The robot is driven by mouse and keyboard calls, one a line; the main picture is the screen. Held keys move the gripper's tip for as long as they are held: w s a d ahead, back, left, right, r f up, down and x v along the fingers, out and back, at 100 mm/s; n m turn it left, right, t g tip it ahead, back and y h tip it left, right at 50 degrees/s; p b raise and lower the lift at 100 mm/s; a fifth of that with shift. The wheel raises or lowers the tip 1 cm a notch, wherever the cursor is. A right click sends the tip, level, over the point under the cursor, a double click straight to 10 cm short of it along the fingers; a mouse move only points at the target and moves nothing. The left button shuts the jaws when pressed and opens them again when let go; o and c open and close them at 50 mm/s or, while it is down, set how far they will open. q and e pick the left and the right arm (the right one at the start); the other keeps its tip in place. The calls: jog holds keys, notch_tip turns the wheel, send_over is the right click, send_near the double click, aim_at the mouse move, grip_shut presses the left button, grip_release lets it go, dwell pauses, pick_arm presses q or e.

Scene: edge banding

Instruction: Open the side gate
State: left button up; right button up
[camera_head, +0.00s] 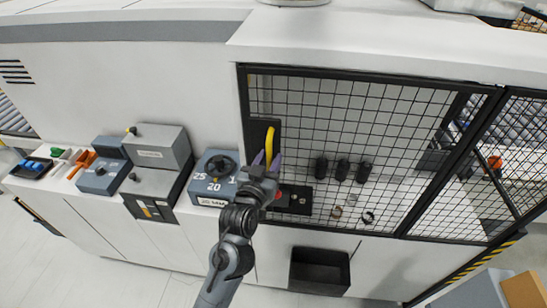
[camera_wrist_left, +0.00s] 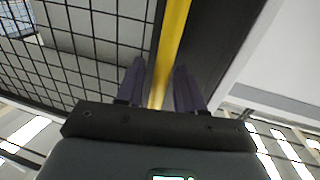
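The side gate (camera_head: 370,78) is a black-framed wire mesh panel on the white machine, and it looks shut. Its yellow handle (camera_head: 269,142) stands upright on a black plate at the panel's left side. My left gripper (camera_head: 267,159) is at the handle's lower part, its two purple fingers on either side of it. In the left wrist view, the yellow handle (camera_wrist_left: 170,45) runs between the fingertips (camera_wrist_left: 159,66). A narrow gap shows on the left finger's side, so the fingers look open around it. My right gripper is not in view.
Left of the gate, a grey dial unit (camera_head: 213,170) and a grey box (camera_head: 158,148) stand on the machine's ledge. Black rollers (camera_head: 342,169) show behind the mesh. A black bin (camera_head: 319,270) is below the gate. Cardboard boxes (camera_head: 523,290) stand at the lower right.

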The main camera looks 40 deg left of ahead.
pick_arm(q)
jog(key=shift+w, duration=0.1)
grip_shut()
dwell(0.5)
